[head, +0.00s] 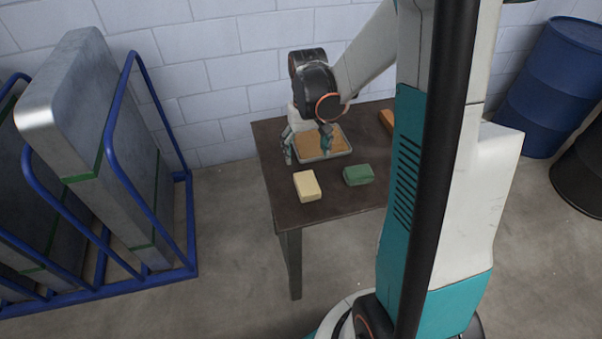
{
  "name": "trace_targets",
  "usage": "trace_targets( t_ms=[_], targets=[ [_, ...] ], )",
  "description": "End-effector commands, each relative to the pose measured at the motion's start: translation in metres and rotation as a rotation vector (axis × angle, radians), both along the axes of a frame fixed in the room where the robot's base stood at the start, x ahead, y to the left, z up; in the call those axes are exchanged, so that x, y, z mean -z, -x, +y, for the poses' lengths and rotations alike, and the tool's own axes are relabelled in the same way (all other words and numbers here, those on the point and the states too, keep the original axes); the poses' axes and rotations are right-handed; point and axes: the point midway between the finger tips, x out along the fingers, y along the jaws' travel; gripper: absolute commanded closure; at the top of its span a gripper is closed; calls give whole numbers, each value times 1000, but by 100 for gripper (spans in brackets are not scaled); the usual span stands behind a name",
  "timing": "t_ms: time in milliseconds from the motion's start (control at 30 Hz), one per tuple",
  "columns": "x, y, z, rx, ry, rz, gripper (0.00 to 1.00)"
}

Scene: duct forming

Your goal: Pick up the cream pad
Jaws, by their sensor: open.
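The cream pad (307,186) is a small pale block lying flat on the dark table (286,207), near its front left side. My gripper (307,154) is open above the table, farther back than the cream pad and apart from it. Its fingers are over or beside a grey tray (341,152) with a brown inside; the exact height cannot be told. Nothing shows between the fingers.
A green block (358,175) lies right of the cream pad with a gap between. An orange-brown block (387,121) is farther back, partly hidden by my arm. A blue rack (187,222) with metal ducts stands left. Blue barrel (552,85) stands right.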

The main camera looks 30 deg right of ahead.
Motion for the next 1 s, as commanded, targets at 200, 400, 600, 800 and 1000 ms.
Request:
trace_targets(
  t_ms=[200,400,600,800,1000],
  targets=[
    [31,0,-1,6,-1,3,22],
    [68,0,-1,5,-1,3,22],
    [86,0,-1,4,-1,3,22],
    [97,2,-1,5,-1,3,22],
    [126,6,-1,4,-1,3,22]
  ],
)
